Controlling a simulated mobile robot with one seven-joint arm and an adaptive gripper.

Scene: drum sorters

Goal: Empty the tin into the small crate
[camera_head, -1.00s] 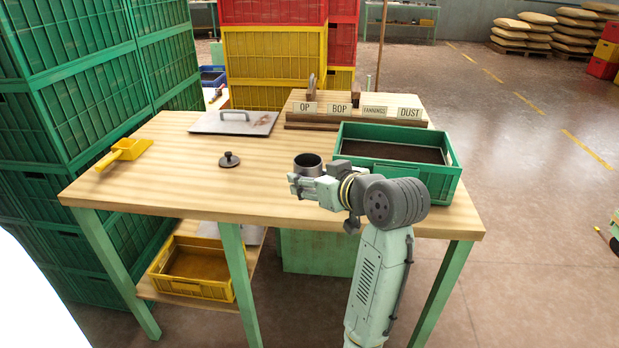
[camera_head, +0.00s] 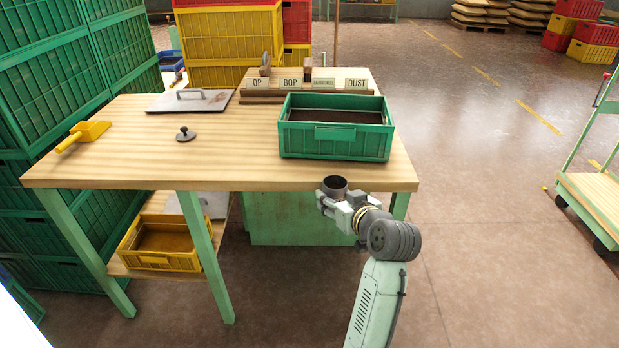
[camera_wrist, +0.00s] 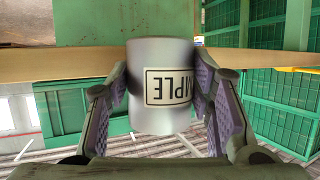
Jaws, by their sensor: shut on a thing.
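In the wrist view the tin (camera_wrist: 163,108) sits between both finger pads, with a label reading "...MPLE" upside down. A small crate is not certain: a green crate (camera_head: 334,144) with dark contents stands on the table's right side, and a smaller yellow crate (camera_head: 158,260) with brown contents sits on the lower shelf. The tin's inside looks dark; its contents cannot be made out.
Green crates stack at left. A cart (camera_head: 600,200) stands right; floor between is clear.

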